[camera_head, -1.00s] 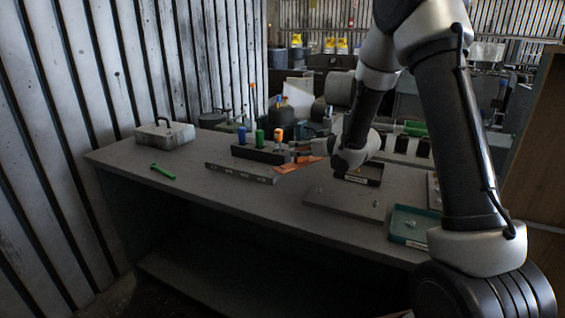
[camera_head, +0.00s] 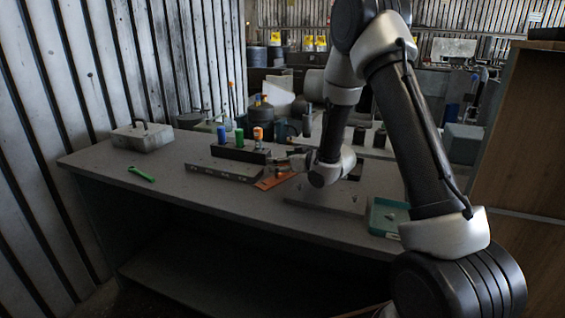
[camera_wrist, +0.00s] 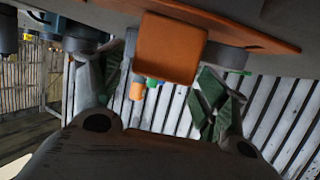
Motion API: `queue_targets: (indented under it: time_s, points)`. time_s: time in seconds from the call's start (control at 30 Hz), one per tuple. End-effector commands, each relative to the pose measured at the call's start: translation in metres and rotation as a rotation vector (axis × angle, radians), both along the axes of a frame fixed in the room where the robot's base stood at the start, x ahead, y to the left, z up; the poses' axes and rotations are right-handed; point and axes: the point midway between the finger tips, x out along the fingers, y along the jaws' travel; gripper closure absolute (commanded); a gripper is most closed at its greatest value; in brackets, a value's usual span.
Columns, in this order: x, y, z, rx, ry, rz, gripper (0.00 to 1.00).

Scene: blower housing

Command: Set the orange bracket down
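The orange bracket (camera_head: 275,180) lies on the grey workbench (camera_head: 140,205), by the right end of the long grey rail (camera_head: 225,168). In the wrist view the bracket (camera_wrist: 170,48) shows at the top middle, with its flat plate along the bench surface and a block-like upright part toward the camera. My gripper (camera_head: 284,163) is low over the bench at the bracket. In the wrist view its fingers (camera_wrist: 158,92) are spread on either side of the upright part, with gaps visible. Part of the bracket is hidden by my gripper in the head view.
A dark block holding blue, green and orange-topped pieces (camera_head: 238,153) stands just behind the rail. A green tool (camera_head: 141,174) and a grey handled box (camera_head: 143,136) are at the left. A teal tray (camera_head: 387,217) is at the right.

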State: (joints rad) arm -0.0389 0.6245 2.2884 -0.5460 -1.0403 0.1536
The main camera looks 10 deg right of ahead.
Motion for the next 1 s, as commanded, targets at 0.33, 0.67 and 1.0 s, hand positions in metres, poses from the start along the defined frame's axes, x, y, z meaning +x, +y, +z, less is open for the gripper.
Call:
queue_targets:
  time_s: [0.33, 0.67, 1.0]
  points:
    - [-0.019, -0.012, 0.008, -0.001, 0.001, -0.002, 0.26]
    - [-0.078, -0.047, 0.032, 0.001, -0.001, -0.002, 0.26]
    - [-0.098, -0.059, 0.040, -0.004, 0.000, -0.002, 0.26]
